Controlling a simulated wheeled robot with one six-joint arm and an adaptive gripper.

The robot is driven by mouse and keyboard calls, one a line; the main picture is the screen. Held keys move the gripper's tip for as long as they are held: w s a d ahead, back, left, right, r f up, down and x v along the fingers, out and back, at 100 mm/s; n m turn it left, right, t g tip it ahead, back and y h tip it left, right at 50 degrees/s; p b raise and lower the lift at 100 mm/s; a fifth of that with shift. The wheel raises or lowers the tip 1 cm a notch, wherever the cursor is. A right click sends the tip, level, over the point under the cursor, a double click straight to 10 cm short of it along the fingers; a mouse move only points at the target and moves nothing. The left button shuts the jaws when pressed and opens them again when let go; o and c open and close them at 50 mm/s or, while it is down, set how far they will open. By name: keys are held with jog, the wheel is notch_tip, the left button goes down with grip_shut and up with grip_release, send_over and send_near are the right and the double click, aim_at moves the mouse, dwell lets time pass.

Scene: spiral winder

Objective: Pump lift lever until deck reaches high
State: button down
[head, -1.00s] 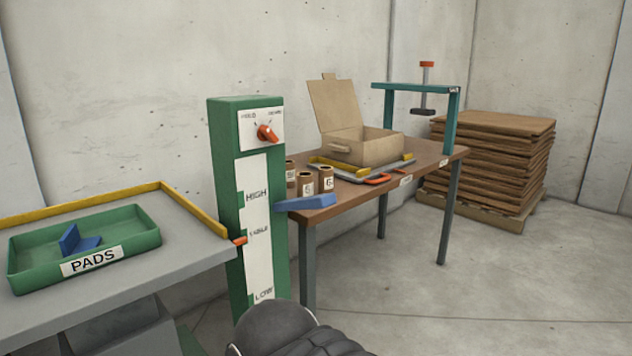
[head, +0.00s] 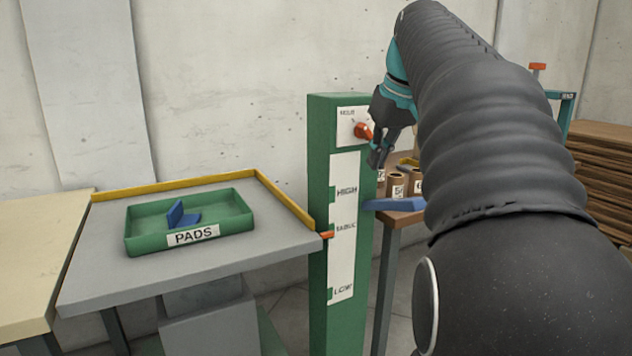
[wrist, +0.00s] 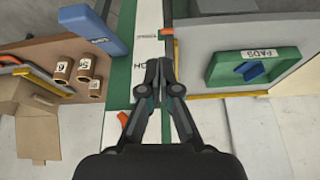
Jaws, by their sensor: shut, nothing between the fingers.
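The green lift column (head: 335,112) carries a white scale (head: 342,265) marked HIGH, a partly blurred middle word and LOW. The grey deck (head: 110,250) with a yellow rim stands left of it. Its orange pointer (head: 327,235) is close to the middle mark, below HIGH. A blue lever-like bar (head: 393,204) sticks out from the column's right side; it also shows in the wrist view (wrist: 98,27). An orange knob (head: 363,131) is on the column's top plate. My gripper (head: 376,162) is shut and empty, just below and right of the knob, above the blue bar.
A green PADS tray (head: 140,243) with a blue piece stands on the deck. Small labelled tubes (head: 396,185) and, in the wrist view, a cardboard box (wrist: 35,115) are on the right-hand table. A pale table (head: 40,260) stands at far left.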

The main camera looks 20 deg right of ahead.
jog(key=d+r+n, duration=0.1)
jog(key=d+r, duration=0.3)
jog(key=d, duration=0.8)
jog(key=shift+w, duration=0.2)
jog(key=b, duration=0.3)
send_over(413, 198)
jog(key=w, duration=0.1)
jog(key=f, duration=0.9)
jog(key=shift+a, duration=0.25)
jog(key=shift+s+f, duration=0.15)
jog(key=shift+f, duration=0.4)
jog(key=shift+s+f, duration=0.15)
jog(key=shift+f, duration=0.4)
jog(key=shift+s+d+f+b, duration=0.1)
jog(key=shift+s+f+b, duration=0.15)
jog(key=shift+f, duration=0.15)
jog(key=shift+s+f+b, duration=0.1)
jog(key=shift+f+b, duration=0.1)
jog(key=shift+f, duration=0.2)
